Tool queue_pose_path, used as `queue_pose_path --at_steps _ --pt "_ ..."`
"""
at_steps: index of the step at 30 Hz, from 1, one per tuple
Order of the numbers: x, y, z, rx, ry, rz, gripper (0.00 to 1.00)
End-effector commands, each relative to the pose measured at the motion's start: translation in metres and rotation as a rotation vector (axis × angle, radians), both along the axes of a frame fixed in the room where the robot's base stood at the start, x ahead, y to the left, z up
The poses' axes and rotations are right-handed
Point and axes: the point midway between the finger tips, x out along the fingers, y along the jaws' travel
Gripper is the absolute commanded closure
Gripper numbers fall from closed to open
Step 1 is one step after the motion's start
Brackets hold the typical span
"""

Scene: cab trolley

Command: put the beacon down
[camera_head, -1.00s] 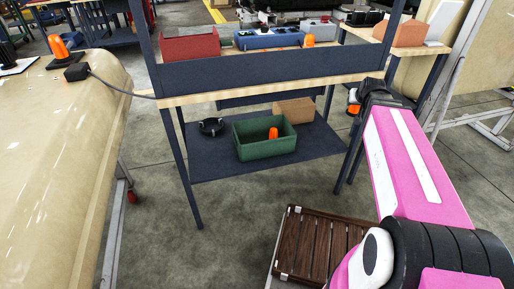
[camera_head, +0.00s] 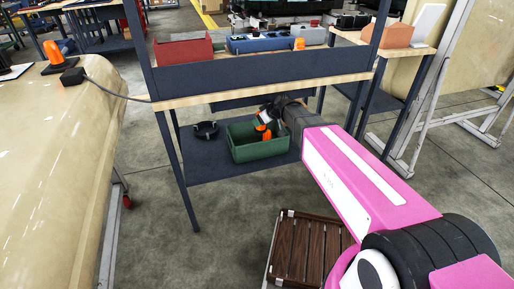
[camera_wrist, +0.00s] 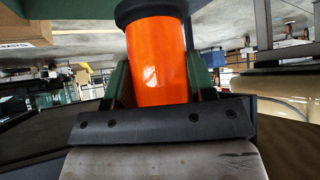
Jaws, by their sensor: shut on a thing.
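My gripper (camera_head: 265,122) is shut on an orange beacon (camera_head: 263,117), over the green bin (camera_head: 240,155) on the lower shelf (camera_head: 205,172) of the trolley. In the wrist view the held beacon (camera_wrist: 158,62) fills the middle, with its dark base at the top edge. A second orange beacon (camera_head: 267,135) shows just below it at the bin, partly hidden by my gripper. I cannot tell whether the held beacon touches anything.
A black ring-shaped thing (camera_head: 206,131) lies left of the bin. The trolley's upper shelf (camera_head: 190,98) passes above, with red (camera_head: 183,49) and blue (camera_head: 265,43) bins on it. A beige cab panel (camera_head: 60,150) is at left. A brown slatted platform (camera_head: 305,250) is on the floor.

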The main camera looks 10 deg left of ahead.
Motion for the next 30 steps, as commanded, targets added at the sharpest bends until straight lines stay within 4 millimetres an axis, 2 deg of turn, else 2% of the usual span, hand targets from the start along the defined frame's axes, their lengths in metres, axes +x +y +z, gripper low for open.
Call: queue_pose_path --at_steps 1,6,11,14,24,30 --pt "-0.004 0.016 -0.005 0.002 0.001 0.038 0.78" --pt "-0.020 0.052 -0.015 0.007 -0.002 0.144 0.78" --pt "-0.029 0.070 -0.020 0.010 -0.005 0.199 0.78" --pt "-0.022 0.070 -0.026 0.011 -0.004 0.206 0.78" --pt "0.038 0.045 -0.065 0.012 -0.003 0.205 0.78" --pt "0.067 0.032 -0.084 0.011 -0.003 0.206 0.78"
